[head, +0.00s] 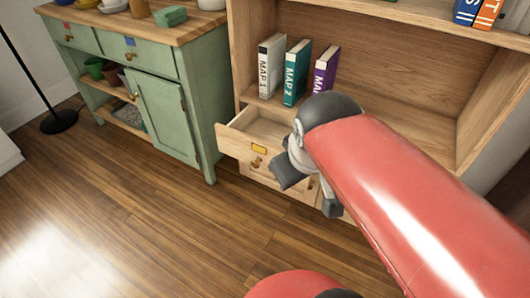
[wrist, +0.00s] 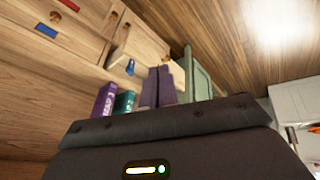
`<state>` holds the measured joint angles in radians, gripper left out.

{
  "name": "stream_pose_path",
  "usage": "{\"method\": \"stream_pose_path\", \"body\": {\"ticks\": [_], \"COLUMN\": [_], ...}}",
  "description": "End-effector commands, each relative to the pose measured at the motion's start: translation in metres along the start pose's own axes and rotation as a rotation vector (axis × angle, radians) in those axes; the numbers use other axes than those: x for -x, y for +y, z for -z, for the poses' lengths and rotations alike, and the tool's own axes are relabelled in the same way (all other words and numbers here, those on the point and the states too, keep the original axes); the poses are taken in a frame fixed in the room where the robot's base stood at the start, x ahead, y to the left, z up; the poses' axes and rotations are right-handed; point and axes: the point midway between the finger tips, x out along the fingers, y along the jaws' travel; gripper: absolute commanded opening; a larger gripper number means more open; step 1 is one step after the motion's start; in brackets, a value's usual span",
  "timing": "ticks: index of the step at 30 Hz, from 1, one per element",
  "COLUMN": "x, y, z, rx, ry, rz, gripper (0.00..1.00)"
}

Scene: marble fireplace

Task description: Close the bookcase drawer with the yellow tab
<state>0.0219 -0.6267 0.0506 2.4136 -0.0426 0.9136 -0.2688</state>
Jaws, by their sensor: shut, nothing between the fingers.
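The light wood drawer with the yellow tab (head: 259,149) is pulled out at the lower left of the bookcase (head: 370,65) in the head view. Its open top shows and its inside looks empty. A small knob sits below the tab. My gripper (head: 290,174) is just right of the drawer front in the head view, partly hidden by my red arm. Whether it touches the drawer cannot be told. In the wrist view the gripper's fingers (wrist: 159,87) are together and empty, with the pulled-out drawer (wrist: 122,62) beyond them. The picture there looks upside down.
Map books (head: 296,72) stand on the shelf above the drawer. A green cabinet (head: 165,115) stands close on the left. In the wrist view, bookcase fronts with a red tab (wrist: 68,4) and a blue tab (wrist: 46,30) show. The wooden floor (head: 130,220) in front is clear.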

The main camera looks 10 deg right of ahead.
Motion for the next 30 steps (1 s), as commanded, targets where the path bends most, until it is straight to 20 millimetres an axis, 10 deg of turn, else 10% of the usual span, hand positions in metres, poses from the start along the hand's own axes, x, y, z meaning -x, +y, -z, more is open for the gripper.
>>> {"method": "stream_pose_path", "body": {"ticks": [15, 30], "x": [-0.136, -0.2], "y": [0.008, 0.005], "z": [0.134, 0.151], "rx": [1.693, 2.083], "ry": [-0.228, -0.204], "rz": [0.18, 0.285], "gripper": [0.0, 0.0]}}
